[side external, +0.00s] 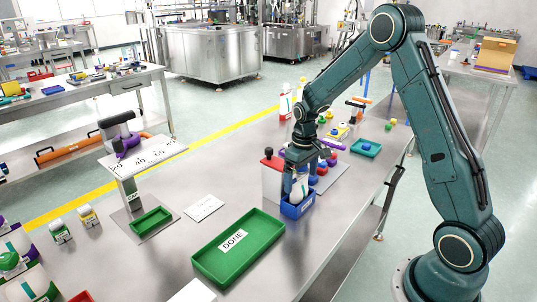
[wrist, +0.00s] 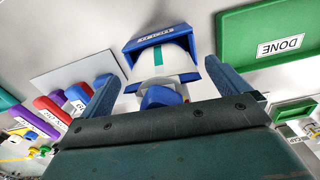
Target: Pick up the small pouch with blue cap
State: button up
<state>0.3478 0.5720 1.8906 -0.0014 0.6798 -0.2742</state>
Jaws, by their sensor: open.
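The small white pouch (wrist: 168,62) has a teal stripe and a blue cap (wrist: 160,97). It stands in a blue labelled holder (wrist: 152,37). In the side external view the pouch (side external: 299,191) shows as a white shape inside the blue holder (side external: 297,208). My gripper (wrist: 160,72) is open, with one blue finger on each side of the pouch. The left finger looks apart from it; I cannot tell whether the right one touches. In the side external view my gripper (side external: 300,182) is low over the holder and partly hides the pouch.
A green DONE tray (side external: 238,248) lies left of the holder. Several coloured caps stand behind. A stand with a white dial plate (side external: 143,158) and small green tray (side external: 152,220) is farther left.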

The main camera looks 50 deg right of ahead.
dwell(0.3)
jog(key=c, duration=1.3)
jog(key=shift+o, duration=0.2)
jog(key=shift+r, duration=0.1)
notch_tip(320, 180, up, 20)
